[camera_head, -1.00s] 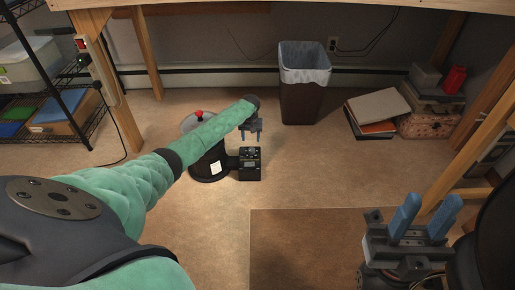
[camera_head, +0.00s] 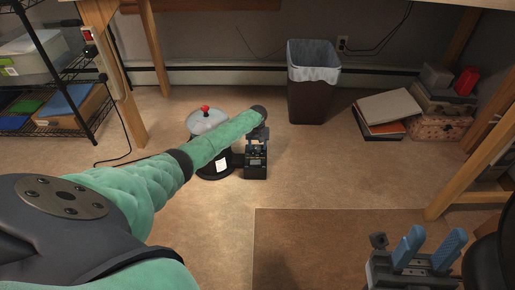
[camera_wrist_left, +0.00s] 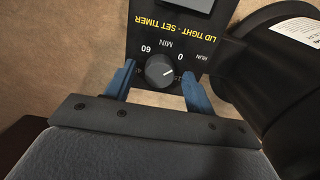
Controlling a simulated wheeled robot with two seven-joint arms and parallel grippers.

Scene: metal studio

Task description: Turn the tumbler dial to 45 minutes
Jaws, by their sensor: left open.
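The tumbler (camera_head: 213,121) stands on the floor, a dark drum with a grey lid and red knob, partly hidden behind my left arm. Its control box (camera_head: 256,167) is at its right side. In the left wrist view the black panel (camera_wrist_left: 166,32) reads "LID TIGHT - SET TIMER", and the round dial (camera_wrist_left: 160,71) sits between the marks 60 and 0, its white pointer line toward the upper right. My left gripper (camera_wrist_left: 160,80) is open, with one blue finger on each side of the dial; contact cannot be told. My right gripper (camera_head: 424,248) is open and empty at the lower right.
A lined waste bin (camera_head: 312,85) stands behind and right of the tumbler. Boxes and books (camera_head: 388,110) lie at the right near a wooden leg. A wire shelf (camera_head: 62,100) stands at the left. The floor in front is clear, with a brown mat (camera_head: 310,235).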

